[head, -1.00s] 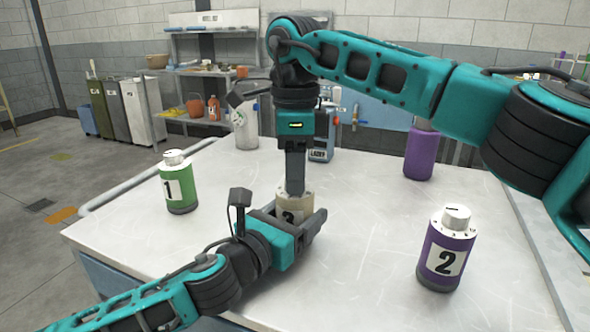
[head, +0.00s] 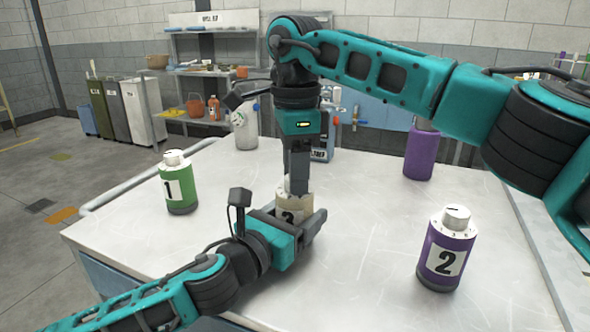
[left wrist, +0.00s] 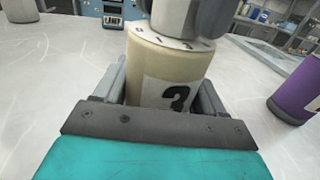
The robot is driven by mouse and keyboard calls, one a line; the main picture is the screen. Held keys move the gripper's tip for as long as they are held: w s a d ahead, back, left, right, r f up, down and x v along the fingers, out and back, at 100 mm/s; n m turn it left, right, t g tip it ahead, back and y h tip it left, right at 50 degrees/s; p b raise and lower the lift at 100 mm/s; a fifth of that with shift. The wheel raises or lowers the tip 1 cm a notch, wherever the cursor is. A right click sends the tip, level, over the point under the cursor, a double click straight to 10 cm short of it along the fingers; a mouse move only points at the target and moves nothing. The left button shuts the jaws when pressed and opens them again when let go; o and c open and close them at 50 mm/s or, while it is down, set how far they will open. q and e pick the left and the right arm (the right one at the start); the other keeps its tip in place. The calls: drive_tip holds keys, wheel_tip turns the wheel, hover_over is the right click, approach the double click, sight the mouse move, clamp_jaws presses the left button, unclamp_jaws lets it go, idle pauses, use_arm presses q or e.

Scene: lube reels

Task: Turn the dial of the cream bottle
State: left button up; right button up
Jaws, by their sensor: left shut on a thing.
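The cream bottle (head: 285,215) stands upright on the table, with a black 3 on its label. In the left wrist view the cream bottle (left wrist: 170,72) sits between the fingers of my left gripper (left wrist: 165,90). My left gripper (head: 298,222) is shut around its body from the front. My right gripper (head: 298,188) points straight down onto the top of the bottle and covers the dial. In the left wrist view the right gripper's fingers (left wrist: 185,18) are at the dial. Whether they are closed on it is hidden.
A green bottle (head: 178,190) marked 1 stands at the left of the table (head: 370,260). A purple bottle (head: 445,250) marked 2 stands at the front right. A purple canister (head: 419,155), a grey canister (head: 245,130) and a blue device (head: 323,145) stand at the back.

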drive_tip(key=o, duration=0.4)
drive_tip(key=shift+c, duration=0.2)
wheel_tip(320, 180, up, 12)
idle(0.4)
use_arm(q)
drive_tip(key=o, duration=1.3)
drive_tip(key=shift+o, duration=0.2)
drive_tip(key=shift+s+a, duration=0.1)
